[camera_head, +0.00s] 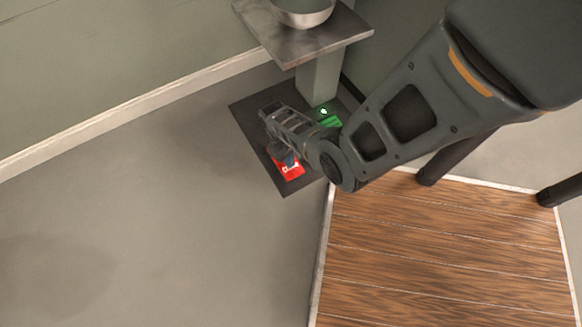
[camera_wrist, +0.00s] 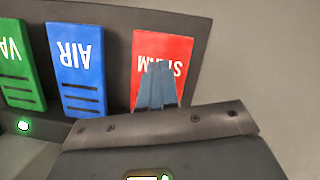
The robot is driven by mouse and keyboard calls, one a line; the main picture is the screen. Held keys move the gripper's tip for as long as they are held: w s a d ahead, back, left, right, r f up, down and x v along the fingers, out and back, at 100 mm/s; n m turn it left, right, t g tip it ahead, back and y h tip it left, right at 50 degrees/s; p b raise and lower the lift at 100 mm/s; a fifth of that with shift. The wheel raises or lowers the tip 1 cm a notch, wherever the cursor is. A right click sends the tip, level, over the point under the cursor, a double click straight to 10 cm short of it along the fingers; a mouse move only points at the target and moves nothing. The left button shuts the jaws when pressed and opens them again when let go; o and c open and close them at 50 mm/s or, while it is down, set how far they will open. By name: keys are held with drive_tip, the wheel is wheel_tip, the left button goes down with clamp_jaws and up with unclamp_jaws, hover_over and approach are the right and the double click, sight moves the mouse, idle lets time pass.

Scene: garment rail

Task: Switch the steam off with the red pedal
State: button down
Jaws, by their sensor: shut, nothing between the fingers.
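The red pedal (camera_head: 291,170) lies at the near end of a dark floor plate (camera_head: 287,187). In the wrist view the red pedal (camera_wrist: 163,50) bears the word STEAM, upside down and partly covered by my fingers. My gripper (camera_wrist: 157,70) is shut and empty, with its fingertips over the lettering. In the head view my gripper (camera_head: 288,158) points down at the red pedal and hides part of it. I cannot tell whether the fingertips touch the pedal or how far it is pressed.
A blue AIR pedal (camera_wrist: 76,70) and a green pedal (camera_wrist: 12,65) sit left of the red one in the wrist view. A small green light (camera_wrist: 23,126) glows by the green pedal. A metal bowl (camera_head: 303,12) stands on a shelf (camera_head: 290,42) above. Grey floor (camera_head: 130,220) is clear at left.

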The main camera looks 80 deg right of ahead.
drive_tip(key=shift+s+f, duration=0.1)
drive_tip(key=shift+f, duration=0.5)
drive_tip(key=shift+b+x, duration=0.9)
drive_tip(key=shift+b, duration=0.2)
drive_tip(key=shift+w+d+r, duration=0.25)
drive_tip(key=shift+w+d, duration=0.2)
drive_tip(key=shift+w, duration=0.3)
drive_tip(key=shift+w+d+r, duration=0.25)
drive_tip(key=shift+w+d, duration=0.15)
drive_tip(key=shift+w, duration=0.4)
drive_tip(key=a+p+v, duration=0.1)
drive_tip(key=p+v, duration=0.3)
drive_tip(key=v, duration=0.3)
drive_tip(key=shift+d+r, duration=0.5)
drive_tip(key=shift+d, duration=0.05)
